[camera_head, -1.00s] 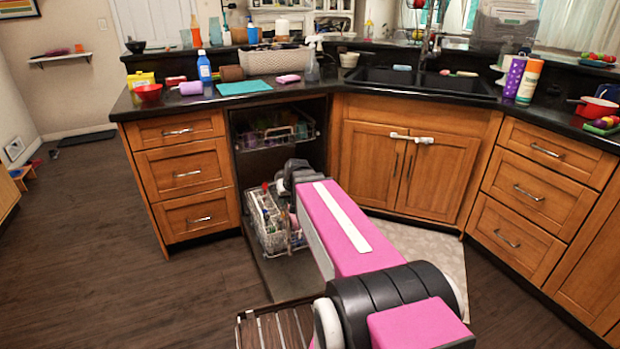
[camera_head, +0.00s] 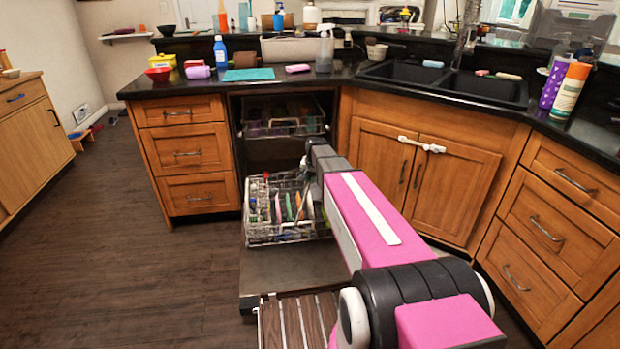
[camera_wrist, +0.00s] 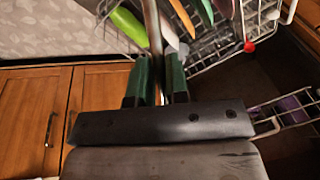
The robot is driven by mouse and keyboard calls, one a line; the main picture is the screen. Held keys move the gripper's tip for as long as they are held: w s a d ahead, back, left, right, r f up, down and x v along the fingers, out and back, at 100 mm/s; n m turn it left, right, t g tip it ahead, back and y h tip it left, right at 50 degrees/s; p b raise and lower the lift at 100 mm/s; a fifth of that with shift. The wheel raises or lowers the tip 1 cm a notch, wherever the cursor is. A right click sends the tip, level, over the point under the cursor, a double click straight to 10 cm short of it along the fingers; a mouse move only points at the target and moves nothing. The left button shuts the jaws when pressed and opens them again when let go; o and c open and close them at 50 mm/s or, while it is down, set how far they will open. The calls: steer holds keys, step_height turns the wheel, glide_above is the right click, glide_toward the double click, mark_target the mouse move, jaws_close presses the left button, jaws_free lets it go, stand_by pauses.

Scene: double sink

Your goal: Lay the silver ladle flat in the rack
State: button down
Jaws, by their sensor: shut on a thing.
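My gripper (camera_wrist: 157,66) shows in the wrist view, its green fingers shut on a long thin metal handle, which I take for the silver ladle (camera_wrist: 153,28). The handle runs up out of the top of the picture, so the ladle's bowl is not visible. The wire rack (camera_wrist: 225,42) lies beyond the fingertips in the wrist view. In the head view the rack (camera_head: 262,240) stands low in front of the open dishwasher, and my arm covers its right part. My gripper and the ladle are hidden there.
Plates and coloured items (camera_head: 286,206) stand in the rack. An upper rack (camera_head: 283,127) is inside the dishwasher. Wooden cabinets (camera_head: 423,180) stand to its right, drawers (camera_head: 187,155) to its left. The floor (camera_head: 130,250) at left is clear.

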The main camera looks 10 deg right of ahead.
steer(key=w+d+f+m+y, duration=0.1)
steer(key=w+f+m, duration=0.25)
steer(key=w, duration=0.45)
steer(key=w+d+f+m+g+y, duration=0.1)
steer(key=w+f+m, duration=0.25)
steer(key=w, duration=0.45)
steer(key=w+d+f+m+y, duration=0.1)
steer(key=w+f+m, duration=0.25)
steer(key=w, duration=0.55)
steer(key=shift+w+d+f+m+t+y, duration=0.1)
steer(key=shift+w+f+m+y, duration=0.4)
steer(key=shift+f, duration=3.3)
steer(key=shift+w+d+f+m+t+y, duration=0.2)
steer(key=shift+w+f, duration=0.45)
steer(key=shift+f, duration=3.2)
steer(key=shift+w+d+f+m+y, duration=0.15)
steer(key=shift+w+f+y, duration=0.35)
steer(key=shift+f, duration=3.3)
steer(key=shift+w+a, duration=0.1)
steer(key=c, duration=1)
jaws_free()
steer(key=shift+c, duration=0.2)
steer(key=shift+r, duration=0.1)
steer(key=s+v, duration=0.1)
steer(key=v, duration=0.9)
steer(key=shift+a+r, duration=0.3)
steer(key=shift+a, duration=0.05)
